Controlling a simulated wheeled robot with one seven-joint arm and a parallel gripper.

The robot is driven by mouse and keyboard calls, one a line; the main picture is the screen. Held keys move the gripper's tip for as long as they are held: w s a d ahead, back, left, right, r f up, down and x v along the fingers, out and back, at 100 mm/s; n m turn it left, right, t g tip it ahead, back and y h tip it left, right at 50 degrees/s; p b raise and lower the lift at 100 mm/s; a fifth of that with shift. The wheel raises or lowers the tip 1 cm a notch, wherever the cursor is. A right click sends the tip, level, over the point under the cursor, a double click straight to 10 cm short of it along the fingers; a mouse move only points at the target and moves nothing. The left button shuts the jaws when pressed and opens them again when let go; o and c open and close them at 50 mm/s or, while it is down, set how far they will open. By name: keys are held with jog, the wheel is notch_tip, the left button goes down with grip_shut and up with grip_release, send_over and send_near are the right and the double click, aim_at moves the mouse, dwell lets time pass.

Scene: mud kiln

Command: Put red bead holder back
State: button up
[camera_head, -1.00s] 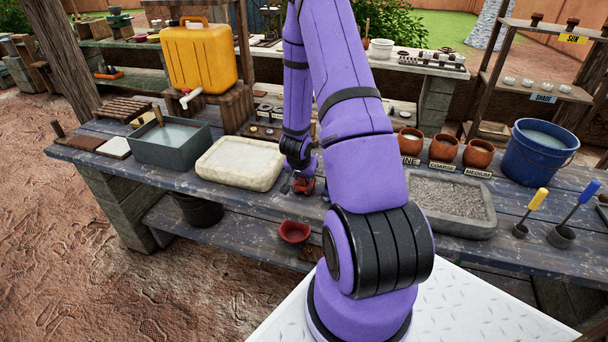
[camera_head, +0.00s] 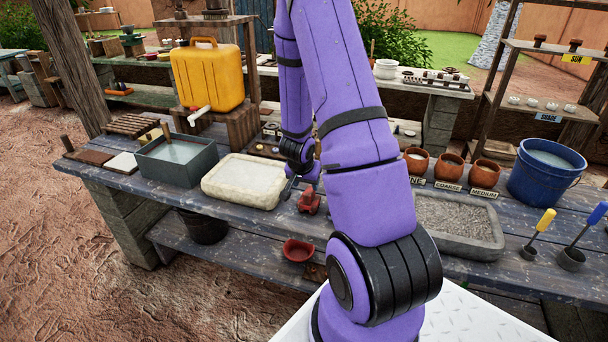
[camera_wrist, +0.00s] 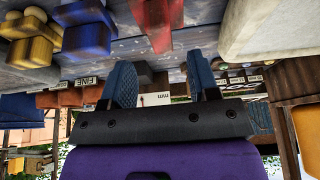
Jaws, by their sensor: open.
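The red bead holder (camera_head: 309,202) stands on the dark plank table, just right of the pale stone basin (camera_head: 245,181). In the wrist view the red holder (camera_wrist: 158,22) is at the top middle, beyond the fingertips and clear of them. My gripper (camera_wrist: 164,82) is open, with two blue-padded fingers and nothing between them. In the head view only a bit of the gripper shows behind the red holder, beside the basin. A blue holder (camera_wrist: 88,30) and a yellow holder (camera_wrist: 33,42) show left of the red one in the wrist view; my arm seems to hide them in the head view.
Clay pots (camera_head: 450,167) with labels and a gravel tray (camera_head: 440,222) stand right of my arm. A blue bucket (camera_head: 545,178) is farther right. A grey water trough (camera_head: 178,165) and yellow jug (camera_head: 207,75) are at left. A red bowl (camera_head: 298,250) sits on the lower shelf.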

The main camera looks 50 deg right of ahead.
jog(key=w+a+r+n+t+y, duration=0.15)
jog(key=a+r+n, duration=0.25)
jog(key=a+r, duration=0.7)
jog(key=s+a+r+n+t+y, duration=0.1)
jog(key=a+r+n+t+y, duration=0.2)
jog(key=a+r, duration=0.8)
jog(key=s+a+r+n, duration=0.3)
jog(key=s+r, duration=0.4)
jog(key=s, duration=0.2)
jog(key=s+a+r+n+g, duration=0.1)
jog(key=s+a+r+n, duration=0.1)
jog(key=s+r, duration=0.5)
jog(key=shift+s+a+r+n, duration=0.4)
jog(key=shift+s+n, duration=0.4)
jog(key=shift+s, duration=0.15)
